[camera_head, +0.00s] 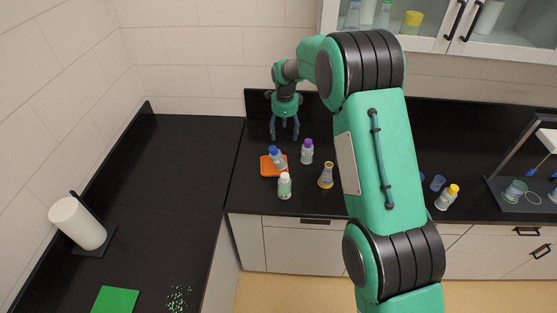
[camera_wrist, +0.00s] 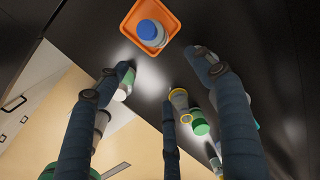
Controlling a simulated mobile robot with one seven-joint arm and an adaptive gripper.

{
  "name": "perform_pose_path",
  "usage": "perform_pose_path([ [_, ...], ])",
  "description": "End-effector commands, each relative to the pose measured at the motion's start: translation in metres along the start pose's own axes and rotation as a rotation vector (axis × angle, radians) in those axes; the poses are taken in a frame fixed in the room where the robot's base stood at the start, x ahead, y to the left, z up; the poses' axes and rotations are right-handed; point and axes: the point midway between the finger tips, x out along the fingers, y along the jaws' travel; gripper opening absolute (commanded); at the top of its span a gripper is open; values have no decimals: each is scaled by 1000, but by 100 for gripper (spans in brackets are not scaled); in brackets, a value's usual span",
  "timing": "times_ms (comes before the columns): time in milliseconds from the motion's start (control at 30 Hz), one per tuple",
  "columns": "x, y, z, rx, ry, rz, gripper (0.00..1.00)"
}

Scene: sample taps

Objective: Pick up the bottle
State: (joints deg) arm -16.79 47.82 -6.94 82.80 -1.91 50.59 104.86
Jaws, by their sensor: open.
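Several bottles stand on the black counter, and I cannot tell which one the task names. A blue-capped bottle (camera_head: 276,158) stands on an orange tray (camera_head: 265,170); its blue cap (camera_wrist: 149,30) shows at the top of the wrist view. A white bottle (camera_head: 285,187) stands just in front of the tray. A purple-capped bottle (camera_head: 307,153) stands to the tray's right. My gripper (camera_head: 284,137) is open and empty, its fingers pointing down above and behind the tray. In the wrist view its spread fingers (camera_wrist: 163,82) hold nothing.
A yellow-rimmed flask (camera_head: 326,176) stands right of the bottles. A yellow-capped bottle (camera_head: 447,198) and a stand (camera_head: 520,165) are farther right. A wall cabinet (camera_head: 480,50) hangs above.

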Motion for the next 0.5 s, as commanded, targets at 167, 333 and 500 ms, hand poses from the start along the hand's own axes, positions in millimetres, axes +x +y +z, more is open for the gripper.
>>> perform_pose_path([
  [167, 39, -8, 17, 74, 6, 21, 68],
  [333, 58, -12, 25, 114, 9, 28, 68],
  [500, 63, -13, 27, 125, 10, 29, 68],
])
